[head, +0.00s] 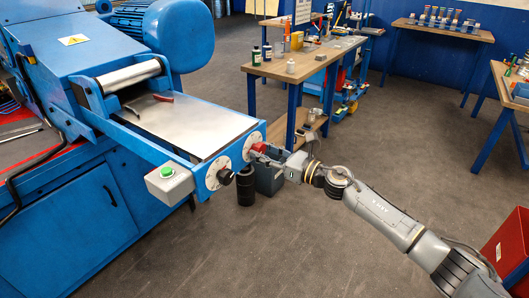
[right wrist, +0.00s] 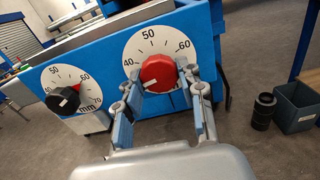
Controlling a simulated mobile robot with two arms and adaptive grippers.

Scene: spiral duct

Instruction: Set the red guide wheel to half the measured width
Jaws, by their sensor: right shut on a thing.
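The red guide wheel (head: 258,147) is on the front side of the blue machine, over a white dial. In the right wrist view the red wheel (right wrist: 159,71) sits over a dial (right wrist: 150,39) marked 40, 50 and 60; I cannot read its exact setting. My right gripper (head: 268,154) has its two fingers either side of the red wheel and is shut on it; the fingers (right wrist: 162,78) also show in the right wrist view. A black wheel (head: 225,176) with its own dial is to the left. My left gripper is not in view.
A grey box with a green button (head: 168,177) is left of the dials. A red-handled tool (head: 163,98) lies on the metal sheet (head: 190,125). A black cylinder (head: 245,188) and grey bin (right wrist: 297,106) stand on the floor. A workbench (head: 300,65) is behind.

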